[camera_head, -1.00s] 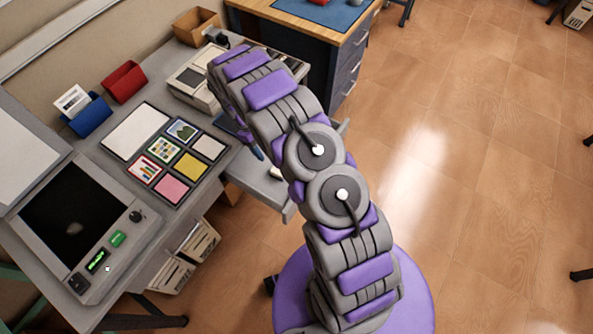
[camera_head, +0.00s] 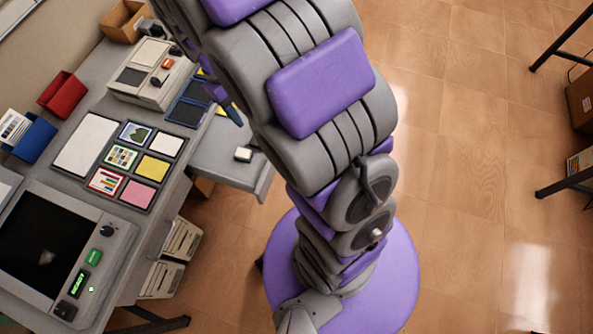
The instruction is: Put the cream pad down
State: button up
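Part of my gripper (camera_head: 226,102) shows as purple pieces at the left side of my arm, over the grey worktop. The arm hides the rest, so I cannot tell whether it is open or shut, or whether it holds anything. A small cream-topped block (camera_head: 243,154) lies on the lower grey shelf, right of and below the visible gripper part, apart from it. A pale, whitish square pad (camera_head: 168,146) lies in the card rack on the worktop. I cannot tell which of these, if either, is the cream pad.
The rack also has a yellow pad (camera_head: 152,168), a pink pad (camera_head: 137,194) and picture cards. A dark-screened panel (camera_head: 45,240), a beige device (camera_head: 150,75), a red holder (camera_head: 62,95) and a blue holder (camera_head: 32,138) stand around it. The lower shelf (camera_head: 225,165) has bare room.

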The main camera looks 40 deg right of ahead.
jog(key=s+a+r+m, duration=0.1)
jog(key=s+r, duration=0.2)
jog(key=s, duration=0.8)
jog(key=s+r+m+t+y, duration=0.1)
jog(key=s+r, duration=0.3)
jog(key=s, duration=0.8)
jog(key=shift+s+a+m+y, duration=0.25)
jog(key=shift+a+m+y, duration=0.05)
jog(key=shift+a, duration=0.1)
jog(key=shift+r, duration=0.1)
